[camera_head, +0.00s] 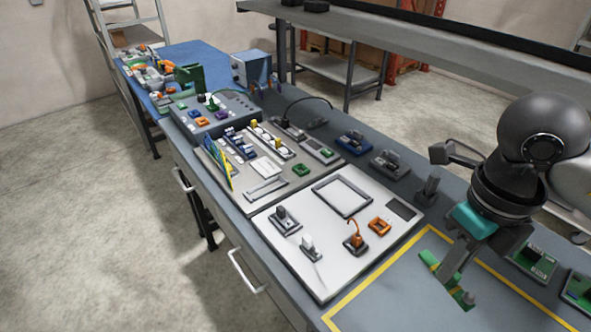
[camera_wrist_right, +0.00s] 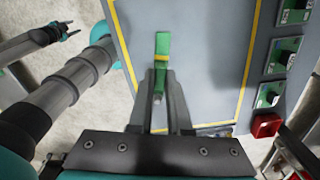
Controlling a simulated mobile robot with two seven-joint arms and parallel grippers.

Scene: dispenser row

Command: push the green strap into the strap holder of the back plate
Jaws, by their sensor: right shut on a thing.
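My right gripper (camera_head: 452,277) is shut on the green strap (camera_head: 430,259) above the yellow-outlined area at the front right. In the right wrist view, the strap (camera_wrist_right: 163,44) stands out beyond the fingertips of the right gripper (camera_wrist_right: 161,85) and has a yellow band. Its middle is hidden between the fingers. The grey-beige plate (camera_head: 222,190) behind the white plate carries connectors and a small green frame (camera_head: 301,170). I cannot tell which part is the strap holder. My left gripper (camera_wrist_right: 68,30), at the wrist view's upper left, is empty with its fingers apart.
The white plate (camera_head: 325,272) with black, white and orange plugs lies left of the right gripper. A grey box (camera_head: 215,117) with coloured sockets stands farther back. Green dispensers (camera_head: 533,262) stand at the right. The yellow-outlined area (camera_head: 385,305) looks bare.

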